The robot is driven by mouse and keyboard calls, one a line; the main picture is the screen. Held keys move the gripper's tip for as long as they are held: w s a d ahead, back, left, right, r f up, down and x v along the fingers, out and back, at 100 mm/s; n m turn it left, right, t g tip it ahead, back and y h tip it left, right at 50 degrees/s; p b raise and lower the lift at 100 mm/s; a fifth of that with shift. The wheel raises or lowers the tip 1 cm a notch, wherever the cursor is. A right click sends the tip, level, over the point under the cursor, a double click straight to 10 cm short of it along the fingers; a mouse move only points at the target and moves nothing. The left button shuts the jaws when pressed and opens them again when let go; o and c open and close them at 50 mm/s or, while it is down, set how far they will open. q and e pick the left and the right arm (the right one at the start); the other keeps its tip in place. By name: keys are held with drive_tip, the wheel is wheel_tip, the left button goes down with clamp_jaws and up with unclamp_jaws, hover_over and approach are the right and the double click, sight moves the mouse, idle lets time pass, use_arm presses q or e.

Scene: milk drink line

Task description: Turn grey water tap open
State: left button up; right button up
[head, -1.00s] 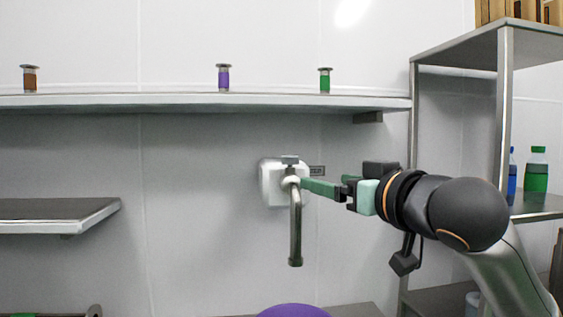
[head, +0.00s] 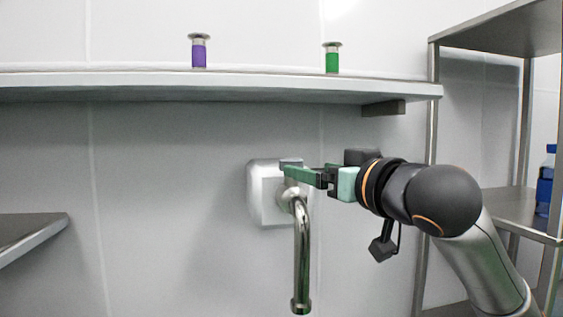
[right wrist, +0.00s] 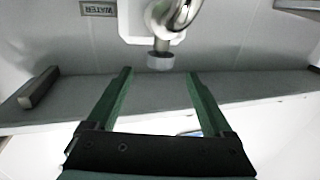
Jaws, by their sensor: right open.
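The grey water tap has a curved chrome spout (head: 301,255) that hangs down from a white wall plate (head: 262,195). Its small grey handle (head: 291,161) sits on top of the tap body; in the right wrist view the handle (right wrist: 160,62) is a short round knob. My right gripper (head: 288,170) reaches in from the right at about handle height. In the right wrist view its green fingers (right wrist: 160,73) are open, with the knob just at or beyond the fingertips, between their lines. Whether they touch it, I cannot tell. My left gripper is out of view.
A long wall shelf (head: 220,90) runs above the tap, carrying a purple-banded (head: 199,52) and a green-banded (head: 332,58) item. A metal rack (head: 505,205) stands at the right with a blue bottle (head: 545,185). A lower shelf (head: 30,235) is at left.

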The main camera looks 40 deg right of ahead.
sight(284, 163)
drive_tip(key=p+x, duration=0.3)
drive_tip(key=x, duration=0.7)
drive_tip(key=shift+w, duration=0.25)
drive_tip(key=shift+w+d, duration=0.1)
drive_tip(key=shift+w, duration=0.4)
clamp_jaws()
